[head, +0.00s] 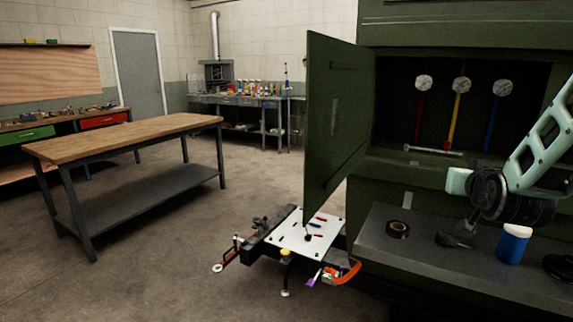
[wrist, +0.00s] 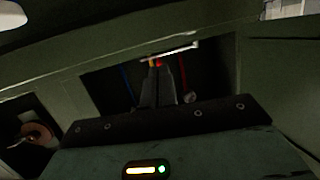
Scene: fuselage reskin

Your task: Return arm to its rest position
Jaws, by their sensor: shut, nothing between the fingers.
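My gripper (wrist: 156,72) shows in the wrist view as two dark fingers lying together, with nothing held between them. They point toward the dark opening of the green cabinet (wrist: 190,80). In the head view my pale green arm comes in from the right edge, with a black joint above the grey ledge. A dark grey shape below that joint, close to the ledge, may be my gripper, but I cannot tell for sure.
The grey ledge (head: 405,262) holds a black tape roll (head: 397,229) and a blue, white-topped container (head: 513,245) near my arm. Red, yellow and blue rods (head: 457,105) hang inside the opening. The cabinet door (head: 332,125) stands open.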

